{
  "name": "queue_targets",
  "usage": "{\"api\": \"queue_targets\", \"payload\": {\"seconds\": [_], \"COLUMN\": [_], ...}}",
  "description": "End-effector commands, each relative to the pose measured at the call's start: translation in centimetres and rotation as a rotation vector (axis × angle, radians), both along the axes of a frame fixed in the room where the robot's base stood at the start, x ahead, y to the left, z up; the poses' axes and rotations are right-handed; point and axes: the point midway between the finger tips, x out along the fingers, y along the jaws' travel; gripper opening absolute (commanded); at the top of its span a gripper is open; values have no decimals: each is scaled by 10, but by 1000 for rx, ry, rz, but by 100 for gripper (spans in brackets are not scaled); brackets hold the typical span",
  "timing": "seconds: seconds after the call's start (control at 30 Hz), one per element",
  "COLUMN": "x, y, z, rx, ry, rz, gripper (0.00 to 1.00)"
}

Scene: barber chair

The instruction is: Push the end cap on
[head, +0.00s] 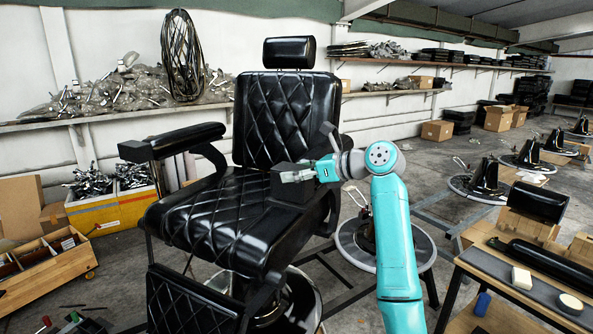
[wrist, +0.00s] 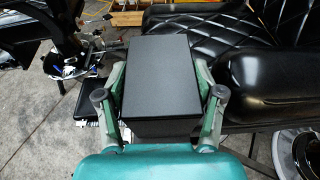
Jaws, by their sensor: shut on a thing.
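The end cap looks to be the black box-shaped block (head: 292,184) in front of the chair's backrest, over the right part of the seat. In the wrist view the block (wrist: 157,75) sits between both fingers, its flat top facing the camera. My gripper (head: 298,175) is shut on it, coming in from the right. The black barber chair (head: 290,110) has a left armrest (head: 190,138) with a boxy front end. In the wrist view a smooth black padded part (wrist: 262,88) lies close to the right of the block. I cannot tell whether the block touches the chair.
A workbench (head: 500,262) at the right holds black pads, a white block (head: 522,278) and a small round piece (head: 571,304). A wooden crate (head: 50,272) and a bin of metal parts (head: 110,205) stand at the left. A round chair base (head: 350,250) stands behind my arm.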

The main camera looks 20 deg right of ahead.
Motion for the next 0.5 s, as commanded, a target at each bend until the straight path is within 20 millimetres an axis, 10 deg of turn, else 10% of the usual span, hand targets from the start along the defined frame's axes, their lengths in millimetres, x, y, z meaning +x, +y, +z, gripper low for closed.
{"api": "queue_targets", "payload": {"seconds": [0.33,0.37,0.5], "x": [0,0,0], "y": [0,0,0], "z": [-7,-7,-7], "rx": [0,0,0], "ry": [0,0,0], "rz": [0,0,0], "gripper": [26,72,97]}}
